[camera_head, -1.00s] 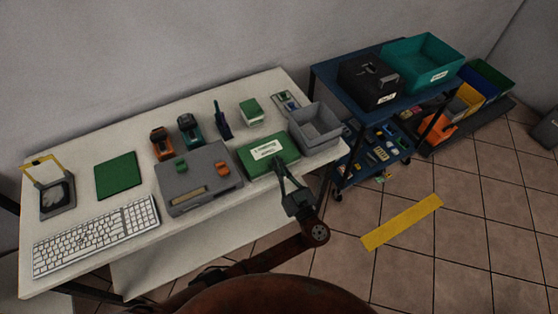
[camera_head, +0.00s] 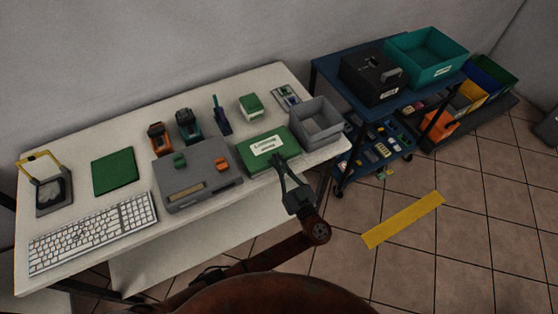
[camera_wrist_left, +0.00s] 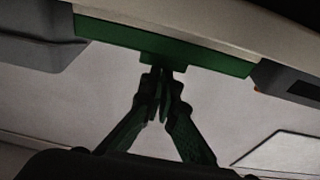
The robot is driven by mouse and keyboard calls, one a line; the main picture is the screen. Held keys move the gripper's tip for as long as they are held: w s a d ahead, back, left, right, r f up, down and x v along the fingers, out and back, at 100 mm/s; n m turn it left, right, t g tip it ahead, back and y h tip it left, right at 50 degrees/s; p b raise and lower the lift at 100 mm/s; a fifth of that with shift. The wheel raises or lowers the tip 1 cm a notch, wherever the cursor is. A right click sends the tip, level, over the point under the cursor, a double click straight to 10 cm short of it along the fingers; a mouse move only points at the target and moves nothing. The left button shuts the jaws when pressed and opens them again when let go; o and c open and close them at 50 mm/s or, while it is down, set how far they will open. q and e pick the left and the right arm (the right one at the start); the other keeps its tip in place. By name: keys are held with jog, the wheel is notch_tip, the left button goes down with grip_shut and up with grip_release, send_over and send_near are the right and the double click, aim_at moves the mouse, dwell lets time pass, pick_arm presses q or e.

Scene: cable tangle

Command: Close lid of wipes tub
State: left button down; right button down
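The wipes tub (camera_head: 252,162) is a flat green box with a white label on its top, at the front edge of the table. Its top looks flat; I cannot tell whether the lid is fully seated. My left gripper (camera_head: 278,160) is at the tub's front edge, fingers pointing at it. In the left wrist view, the tub (camera_wrist_left: 210,55) shows as a green strip with a small tab. The fingertips of my left gripper (camera_wrist_left: 160,80) are together just below that tab; contact is unclear. My right gripper is out of view.
A grey open bin (camera_head: 316,122) stands close to the right of the tub. A grey case (camera_head: 190,190) lies close to its left. A keyboard (camera_head: 93,232) and a green mat (camera_head: 115,172) are further left. A blue cart (camera_head: 325,72) stands to the right.

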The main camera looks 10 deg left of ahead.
pick_arm(q)
notch_tip(320, 180, up, 4)
jog(key=f+v, duration=0.1)
jog(key=v, duration=0.9)
jog(key=shift+f, duration=0.2)
jog(key=shift+w, duration=0.15)
